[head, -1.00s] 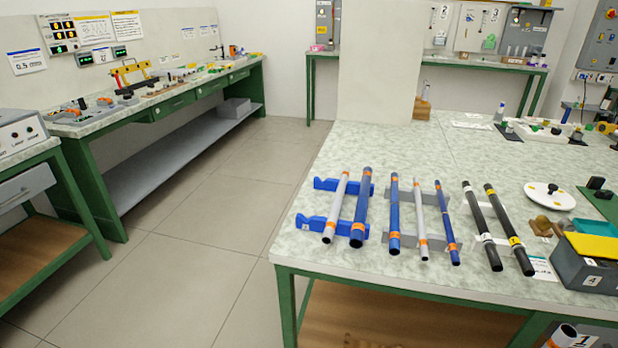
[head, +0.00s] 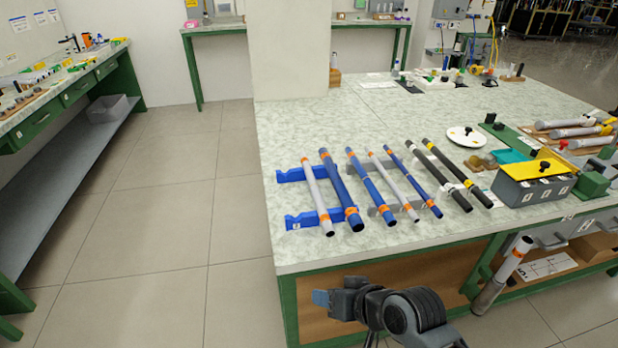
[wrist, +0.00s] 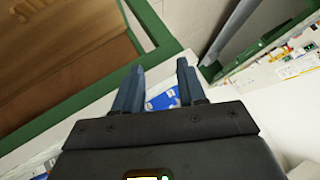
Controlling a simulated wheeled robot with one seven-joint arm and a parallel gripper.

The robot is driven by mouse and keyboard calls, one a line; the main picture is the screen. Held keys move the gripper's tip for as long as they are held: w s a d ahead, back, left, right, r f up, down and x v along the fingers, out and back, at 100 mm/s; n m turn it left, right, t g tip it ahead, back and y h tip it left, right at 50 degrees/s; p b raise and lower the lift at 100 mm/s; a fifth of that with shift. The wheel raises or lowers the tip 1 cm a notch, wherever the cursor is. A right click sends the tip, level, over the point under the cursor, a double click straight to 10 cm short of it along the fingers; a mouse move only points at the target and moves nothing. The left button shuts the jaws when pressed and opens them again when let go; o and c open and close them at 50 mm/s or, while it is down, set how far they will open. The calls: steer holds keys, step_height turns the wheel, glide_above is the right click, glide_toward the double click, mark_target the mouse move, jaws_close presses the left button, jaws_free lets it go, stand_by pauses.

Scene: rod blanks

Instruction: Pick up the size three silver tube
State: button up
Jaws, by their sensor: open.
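Two silver tubes with orange bands lie on the table's racks in the head view. The thicker silver tube (head: 316,193) lies at the far left on a blue rack (head: 297,220). The thinner silver tube (head: 394,186) lies on a grey rack between two blue tubes. Size marks on them are too small to read. My gripper (head: 322,298) is in front of the table, below its top edge, apart from the tubes. In the wrist view my gripper (wrist: 158,76) has its fingers apart with nothing held; a blue patch shows beyond them.
Blue tubes (head: 341,190) (head: 371,187) and black tubes (head: 447,174) lie beside the silver ones. A grey box with a yellow lid (head: 535,175) stands to the right. A silver tube (head: 505,268) leans below the table's right side. Floor at left is clear.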

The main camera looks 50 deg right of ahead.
steer(key=w+d+r+g+y+p, duration=0.1)
steer(key=w+d+r, duration=0.4)
steer(key=w+d, duration=0.25)
steer(key=g+y, duration=0.1)
glide_toward(328, 217)
steer(key=x, duration=0.2)
steer(key=shift+m, duration=0.4)
steer(key=shift+p+x, duration=0.55)
steer(key=shift+x, duration=3.05)
steer(key=shift+d, duration=0.15)
steer(key=shift+c, duration=0.2)
steer(key=c, duration=0.5)
steer(key=shift+r, duration=0.1)
steer(key=shift+c, duration=0.2)
